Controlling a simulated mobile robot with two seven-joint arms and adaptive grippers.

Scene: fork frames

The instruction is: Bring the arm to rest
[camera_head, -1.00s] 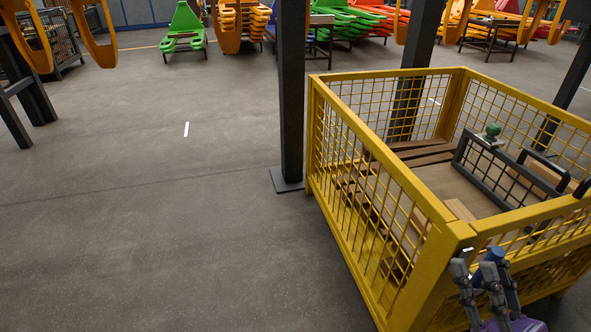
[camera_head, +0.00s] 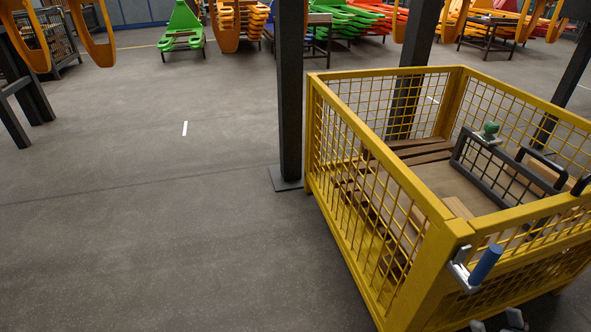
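One gripper (camera_head: 498,324), which I take to be my right, shows only its fingertips at the bottom edge, in front of the near corner of the yellow mesh crate (camera_head: 440,235). The tips stand apart with nothing seen between them; the rest of that arm is out of frame. Above the tips, a blue cylinder (camera_head: 487,262) sits tilted by a grey metal bracket (camera_head: 461,270) at the crate's near side. The gripper is apart from the cylinder. My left gripper is not in view.
The crate holds brown wooden slats (camera_head: 415,150), a dark mesh frame (camera_head: 485,165) and a green-topped object (camera_head: 491,130). A dark post (camera_head: 291,100) stands beside the crate. Open grey floor (camera_head: 150,220) lies to the left. Orange hooks and coloured racks are at the back.

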